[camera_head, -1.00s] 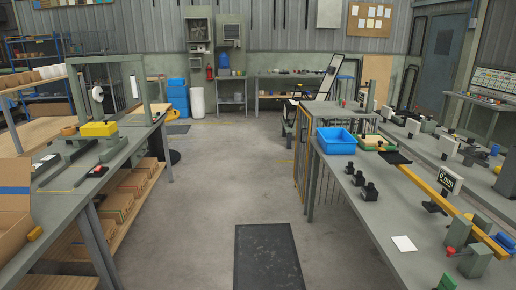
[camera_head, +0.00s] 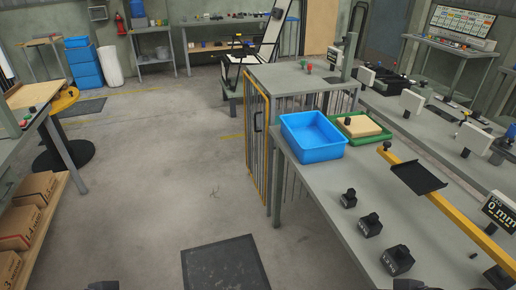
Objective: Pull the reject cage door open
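The reject cage (camera_head: 288,76) stands right of centre at the far end of the right-hand bench, with a flat grey top and barred sides. Its door (camera_head: 257,150) has a yellow frame and dark vertical bars, faces the open aisle on the left and looks closed. A dark upright handle (camera_head: 257,122) is on the door. Only small dark parts of what look like my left gripper (camera_head: 103,286) and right gripper (camera_head: 408,285) show at the bottom edge. Both are well short of the cage, and their fingers are cut off.
A blue bin (camera_head: 312,154) and a green tray (camera_head: 362,130) sit on the bench beside the cage. A dark mat (camera_head: 225,266) lies on the floor ahead. A round black-based stand (camera_head: 66,155) is at left. The floor before the door is clear.

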